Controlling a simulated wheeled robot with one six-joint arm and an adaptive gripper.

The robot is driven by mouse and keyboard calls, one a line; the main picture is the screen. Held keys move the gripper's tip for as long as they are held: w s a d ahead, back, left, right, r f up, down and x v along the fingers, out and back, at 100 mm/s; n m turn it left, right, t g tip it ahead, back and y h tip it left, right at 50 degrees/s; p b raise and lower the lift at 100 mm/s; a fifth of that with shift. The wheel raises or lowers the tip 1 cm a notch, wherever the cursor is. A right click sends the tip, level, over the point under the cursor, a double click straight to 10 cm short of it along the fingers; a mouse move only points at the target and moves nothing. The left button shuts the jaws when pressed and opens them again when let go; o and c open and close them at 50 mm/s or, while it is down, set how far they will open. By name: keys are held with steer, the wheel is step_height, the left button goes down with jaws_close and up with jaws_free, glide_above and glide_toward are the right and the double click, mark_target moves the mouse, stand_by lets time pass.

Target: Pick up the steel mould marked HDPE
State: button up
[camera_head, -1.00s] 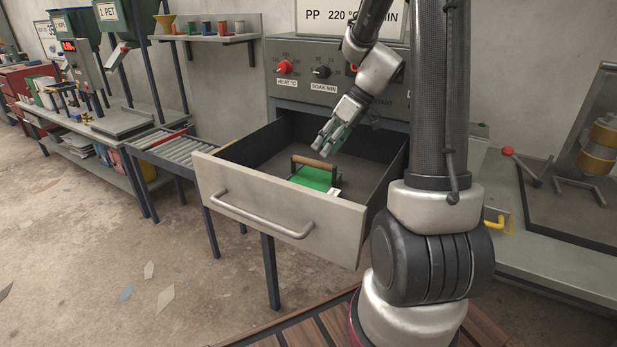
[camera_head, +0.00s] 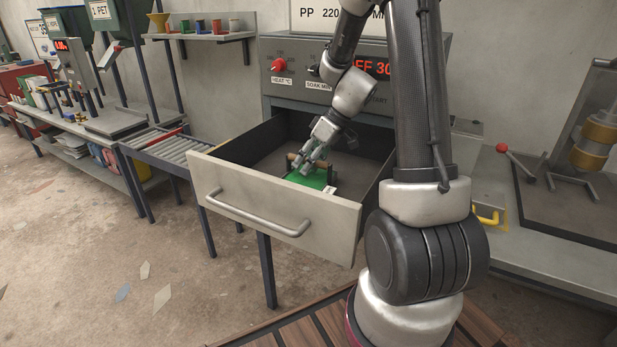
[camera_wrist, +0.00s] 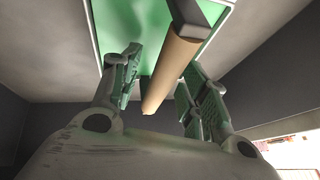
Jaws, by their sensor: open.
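A green-topped mould (camera_head: 310,178) with a wooden bar handle (camera_head: 294,160) and a small white tag (camera_head: 329,189) lies in the open drawer; I cannot read its marking. My gripper (camera_head: 304,171) is down inside the drawer, over the mould. In the wrist view my open gripper (camera_wrist: 158,92) has one finger on each side of the wooden handle (camera_wrist: 172,70), which runs between them. The green face (camera_wrist: 125,22) of the mould shows beyond the fingertips. I cannot tell whether either finger touches the handle.
The control panel (camera_head: 330,75) rises behind the drawer. A roller conveyor (camera_head: 165,148) stands left, and a lever with a red knob (camera_head: 502,148) stands right.

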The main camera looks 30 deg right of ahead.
steer(key=shift+f, duration=0.2)
stand_by(0.3)
jaws_close()
